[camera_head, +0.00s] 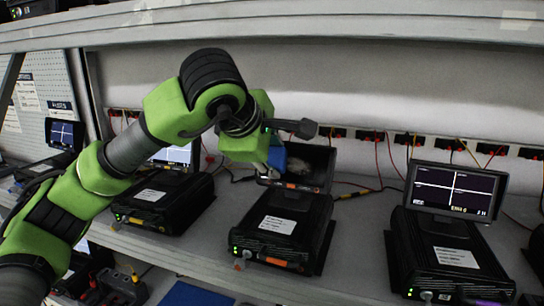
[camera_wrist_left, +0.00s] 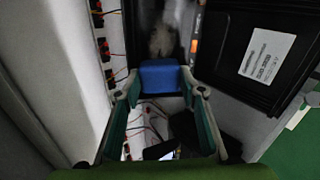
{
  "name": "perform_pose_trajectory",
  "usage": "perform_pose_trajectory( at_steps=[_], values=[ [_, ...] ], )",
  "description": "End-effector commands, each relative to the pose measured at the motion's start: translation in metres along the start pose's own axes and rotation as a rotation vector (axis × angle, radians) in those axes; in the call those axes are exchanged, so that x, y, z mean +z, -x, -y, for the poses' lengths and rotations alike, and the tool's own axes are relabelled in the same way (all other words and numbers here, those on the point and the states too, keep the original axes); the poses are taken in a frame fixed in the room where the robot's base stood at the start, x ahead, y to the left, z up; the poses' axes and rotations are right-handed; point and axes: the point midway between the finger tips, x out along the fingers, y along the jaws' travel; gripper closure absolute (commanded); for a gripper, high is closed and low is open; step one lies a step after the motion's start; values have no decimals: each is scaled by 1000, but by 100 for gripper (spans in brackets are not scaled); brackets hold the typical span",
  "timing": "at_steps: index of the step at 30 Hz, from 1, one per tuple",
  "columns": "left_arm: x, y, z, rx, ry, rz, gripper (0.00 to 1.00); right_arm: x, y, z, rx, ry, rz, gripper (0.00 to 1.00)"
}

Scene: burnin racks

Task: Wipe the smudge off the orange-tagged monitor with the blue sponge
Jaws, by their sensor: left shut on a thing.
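The orange-tagged monitor (camera_head: 322,160) stands at the back of a black unit in the middle of the shelf. An orange strip runs along its lower edge, and a greyish smudge (camera_head: 298,168) shows on its dark screen. My left gripper (camera_head: 277,147) is at the monitor's left side, shut on the blue sponge (camera_head: 277,158). In the left wrist view the sponge (camera_wrist_left: 160,75) sits between both fingers, just below the pale smudge (camera_wrist_left: 162,40). I cannot tell whether the sponge touches the screen. My arm hides part of the monitor. My right gripper is out of view.
A black unit (camera_head: 285,222) with a white label lies in front of the monitor. Similar units with lit screens stand left (camera_head: 165,200) and right (camera_head: 453,190). Cables and outlets line the back wall. An upper shelf (camera_head: 330,22) overhangs. Bare shelf separates the units.

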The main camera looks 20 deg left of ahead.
Motion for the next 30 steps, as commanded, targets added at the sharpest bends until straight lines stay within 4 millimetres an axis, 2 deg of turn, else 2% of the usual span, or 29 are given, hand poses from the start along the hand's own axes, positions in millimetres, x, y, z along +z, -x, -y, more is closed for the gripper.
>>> perform_pose_trajectory(
  at_steps=[5,15,23,30],
  values=[
    [8,0,1,0,-2,1,81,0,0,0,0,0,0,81],
    [35,2,4,-1,-1,1,81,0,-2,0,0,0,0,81],
    [45,2,5,-1,-1,1,81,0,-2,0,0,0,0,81],
    [66,1,7,0,-2,0,81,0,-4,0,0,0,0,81]
  ],
)
